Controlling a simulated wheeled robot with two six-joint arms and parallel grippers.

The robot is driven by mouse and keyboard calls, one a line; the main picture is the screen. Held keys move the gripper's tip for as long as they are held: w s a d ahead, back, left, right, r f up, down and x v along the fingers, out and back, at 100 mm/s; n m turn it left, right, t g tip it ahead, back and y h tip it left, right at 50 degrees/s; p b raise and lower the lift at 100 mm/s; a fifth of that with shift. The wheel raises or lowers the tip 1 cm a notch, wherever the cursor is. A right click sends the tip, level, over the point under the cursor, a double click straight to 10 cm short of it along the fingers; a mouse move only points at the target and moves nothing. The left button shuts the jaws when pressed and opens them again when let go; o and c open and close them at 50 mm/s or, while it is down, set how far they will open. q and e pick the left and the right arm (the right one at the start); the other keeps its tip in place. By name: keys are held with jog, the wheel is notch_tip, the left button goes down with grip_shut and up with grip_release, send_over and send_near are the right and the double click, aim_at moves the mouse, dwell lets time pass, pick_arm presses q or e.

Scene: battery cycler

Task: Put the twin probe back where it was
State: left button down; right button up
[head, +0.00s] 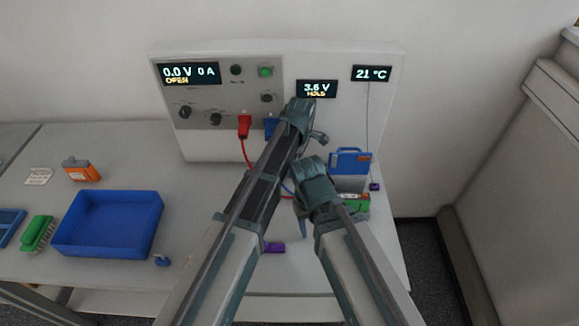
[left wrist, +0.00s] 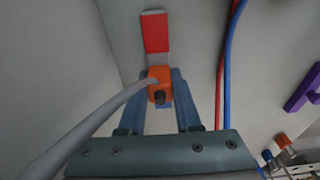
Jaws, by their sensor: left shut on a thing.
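My left gripper (head: 301,112) is up at the cycler's front panel, just below the 3.6 V HOLD display (head: 317,89). In the left wrist view its two blue fingers (left wrist: 159,96) are shut on an orange block (left wrist: 159,76) with a dark round end and a grey cable (left wrist: 95,125), apparently the twin probe. A red and white strip (left wrist: 155,36) shows just beyond the block; I cannot tell whether they touch. In the head view the arm hides the block. My right gripper (head: 316,178) is lower and to the right; its jaw state is unclear.
Red (head: 244,126) and blue plugs sit on the cycler panel (head: 215,140), with red and blue leads (left wrist: 226,65) close to my left gripper. A blue clamp-like part (head: 350,160) stands at right.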

pick_arm(q)
jog(key=c, duration=0.6)
grip_release()
jog(key=shift+r, duration=0.1)
pick_arm(e)
jog(key=shift+r, duration=0.1)
pick_arm(q)
notch_tip(320, 180, up, 12)
jog(key=d+p, duration=0.1)
jog(key=p, duration=1.1)
jog(key=shift+d, duration=0.2)
pick_arm(e)
notch_tip(320, 180, up, 12)
